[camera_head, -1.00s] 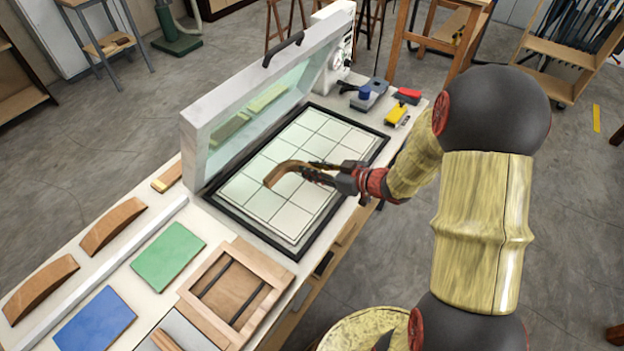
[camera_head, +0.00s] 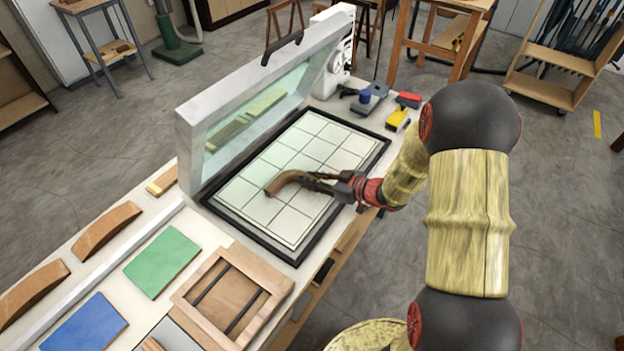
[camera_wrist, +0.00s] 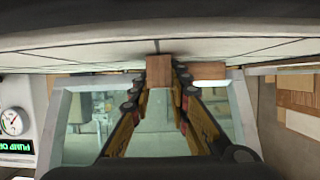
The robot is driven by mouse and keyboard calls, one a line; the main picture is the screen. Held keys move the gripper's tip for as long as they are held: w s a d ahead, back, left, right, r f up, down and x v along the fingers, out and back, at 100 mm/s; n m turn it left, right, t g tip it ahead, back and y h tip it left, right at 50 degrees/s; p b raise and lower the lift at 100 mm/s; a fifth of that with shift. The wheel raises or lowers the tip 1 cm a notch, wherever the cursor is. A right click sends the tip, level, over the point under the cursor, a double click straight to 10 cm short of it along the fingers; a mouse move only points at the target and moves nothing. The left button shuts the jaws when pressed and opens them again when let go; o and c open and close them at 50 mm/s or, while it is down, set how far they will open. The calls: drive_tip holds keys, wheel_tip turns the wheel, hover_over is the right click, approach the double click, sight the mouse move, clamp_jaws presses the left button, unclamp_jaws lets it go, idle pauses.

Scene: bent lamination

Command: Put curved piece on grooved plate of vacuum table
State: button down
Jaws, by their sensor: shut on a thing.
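The curved piece (camera_head: 283,181) is a brown wooden arc, held over the grooved plate. The grooved plate (camera_head: 250,205) is white with dark grid lines and a black frame, on the vacuum table. My gripper (camera_head: 308,180) is shut on one end of the curved piece, low over the middle of the plate. In the wrist view the piece's brown end (camera_wrist: 159,71) shows between the fingers, close to the plate surface (camera_wrist: 90,55). I cannot tell whether the piece touches the plate. The gripper hides part of it.
The raised lid with a glass pane (camera_head: 235,115) stands along the plate's far left side. Curved wooden pieces (camera_head: 105,230), a green sheet (camera_head: 162,262), a blue sheet (camera_head: 85,325) and a wooden frame (camera_head: 205,315) lie at the lower left. Small tools (camera_head: 398,117) lie at the back right.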

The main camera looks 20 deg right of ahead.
drive_tip(key=c, duration=1.7)
unclamp_jaws()
drive_tip(key=shift+f, duration=0.1)
